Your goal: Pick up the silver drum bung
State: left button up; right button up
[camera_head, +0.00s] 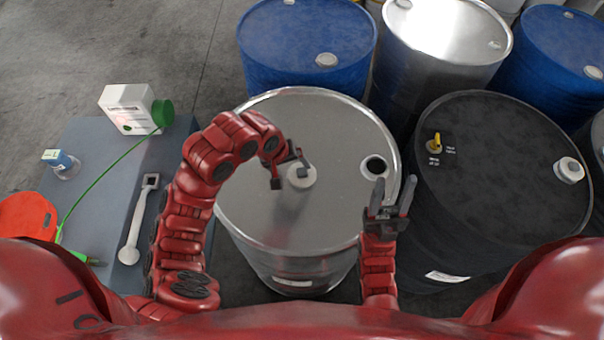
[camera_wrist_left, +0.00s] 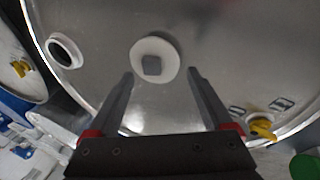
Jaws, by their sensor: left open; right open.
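The silver drum (camera_head: 325,130) stands upright in the middle of the head view. A pale round bung (camera_head: 309,181) with a grey square middle lies on its lid; it also shows in the left wrist view (camera_wrist_left: 152,65). My left gripper (camera_head: 289,178) is open and empty above the bung and partly covers it in the head view. In the left wrist view, the bung shows just beyond and between the fingertips (camera_wrist_left: 161,73). A white-ringed round opening (camera_head: 375,167) is near the lid's right edge. My right gripper (camera_head: 395,187) is open and empty, pointing up near the drum's right rim.
A black drum (camera_head: 500,190) with a yellow handle (camera_head: 435,146) and white cap (camera_head: 569,170) stands close at right. Blue drums and another silver drum (camera_head: 440,30) stand behind. At left, a grey surface (camera_head: 100,150) holds a white canister (camera_head: 128,105), a small bottle (camera_head: 61,163) and a pale tool (camera_head: 137,225).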

aim_at(297, 173)
pick_arm(q)
jog(key=shift+p+x, duration=0.75)
jog(key=shift+x, duration=1.45)
jog(key=shift+w, duration=0.15)
jog(key=c, duration=1.1)
